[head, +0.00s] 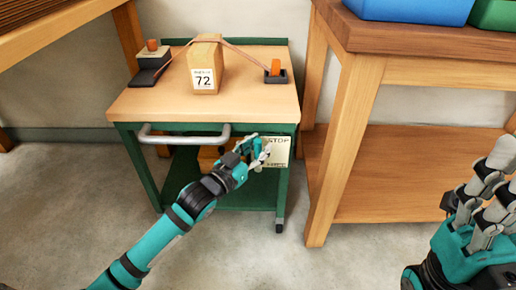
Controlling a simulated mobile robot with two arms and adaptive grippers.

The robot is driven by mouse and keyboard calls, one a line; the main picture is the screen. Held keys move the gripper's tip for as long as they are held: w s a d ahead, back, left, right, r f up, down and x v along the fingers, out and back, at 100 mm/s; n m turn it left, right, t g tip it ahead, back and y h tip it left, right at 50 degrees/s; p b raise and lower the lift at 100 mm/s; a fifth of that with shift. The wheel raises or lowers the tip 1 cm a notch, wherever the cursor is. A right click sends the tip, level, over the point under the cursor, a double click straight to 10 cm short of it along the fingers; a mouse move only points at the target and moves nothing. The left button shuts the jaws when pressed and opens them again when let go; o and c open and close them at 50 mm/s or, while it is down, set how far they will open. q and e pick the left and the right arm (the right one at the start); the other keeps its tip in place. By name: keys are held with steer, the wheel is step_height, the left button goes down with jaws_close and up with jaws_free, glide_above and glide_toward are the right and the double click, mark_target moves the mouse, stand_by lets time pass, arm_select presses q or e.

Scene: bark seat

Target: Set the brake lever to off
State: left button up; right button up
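A green trolley (158,109) with a wooden top stands ahead of me, with a grey push handle (185,139) on its front. A pale plate (278,155) marked STOP is at the trolley's front right, partly behind my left gripper. My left gripper (262,153) is in front of this plate, at the right end of the handle. Whether it touches anything, or is open or shut, I cannot tell. No brake lever can be made out clearly; the gripper may hide it. My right gripper (492,188) is at the right edge, fingers spread and empty.
On the trolley top, a wooden block (206,62) labelled 72 stands under a strap (240,50) running between two orange-tipped holders. A wooden bench (420,75) with blue (410,8) and green bins stands close on the right. Grey floor is open at the front.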

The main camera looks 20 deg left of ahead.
arm_select(q)
steer(key=shift+c, duration=0.3)
jaws_close()
steer(key=shift+d+f, duration=0.1)
steer(key=shift+f, duration=0.1)
